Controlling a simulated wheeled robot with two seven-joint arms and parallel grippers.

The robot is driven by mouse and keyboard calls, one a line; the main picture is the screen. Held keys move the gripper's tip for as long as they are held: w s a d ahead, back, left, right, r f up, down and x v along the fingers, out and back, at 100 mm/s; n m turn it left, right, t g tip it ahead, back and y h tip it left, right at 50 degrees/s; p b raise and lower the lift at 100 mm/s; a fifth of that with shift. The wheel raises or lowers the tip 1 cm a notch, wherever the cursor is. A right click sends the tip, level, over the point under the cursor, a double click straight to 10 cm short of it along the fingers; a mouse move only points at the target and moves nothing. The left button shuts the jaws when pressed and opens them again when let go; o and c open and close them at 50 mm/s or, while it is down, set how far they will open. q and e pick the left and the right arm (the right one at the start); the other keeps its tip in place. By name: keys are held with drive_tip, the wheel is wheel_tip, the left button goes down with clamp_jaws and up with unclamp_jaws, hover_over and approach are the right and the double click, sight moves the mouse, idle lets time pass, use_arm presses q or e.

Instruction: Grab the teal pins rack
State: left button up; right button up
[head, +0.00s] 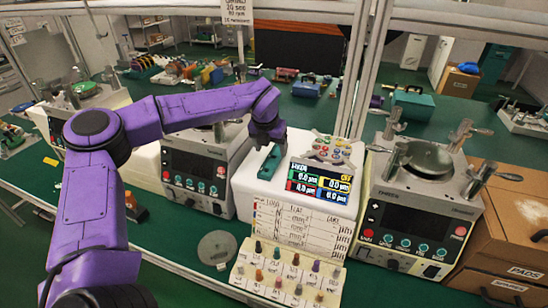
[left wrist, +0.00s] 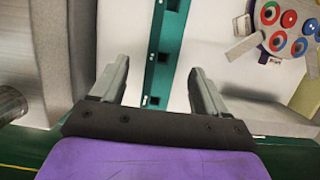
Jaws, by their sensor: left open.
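The teal pins rack (head: 270,163) is a narrow teal bar lying on the white top of the display unit, left of its screen. In the left wrist view the rack (left wrist: 166,45) shows small dark square holes and runs from the top edge down between my fingers. My left gripper (head: 270,143) is at the rack's far end in the head view. In the left wrist view its two fingers (left wrist: 158,72) are spread, one on each side of the rack, with gaps on both sides. Whether the fingertips are down at rack height is unclear. My right gripper is not in view.
The display unit's lit screen (head: 319,183) and a pad of coloured buttons (head: 328,148) are right of the rack. Lapping machines stand left (head: 197,170) and right (head: 420,205). A board of coloured pegs (head: 285,275) and a grey disc (head: 217,248) are in front.

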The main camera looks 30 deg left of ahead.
sight(273, 154)
use_arm(q)
drive_tip(key=p+x, duration=0.1)
drive_tip(key=x, duration=0.3)
drive_tip(key=shift+w+d+f, duration=0.15)
drive_tip(key=c, duration=1.2)
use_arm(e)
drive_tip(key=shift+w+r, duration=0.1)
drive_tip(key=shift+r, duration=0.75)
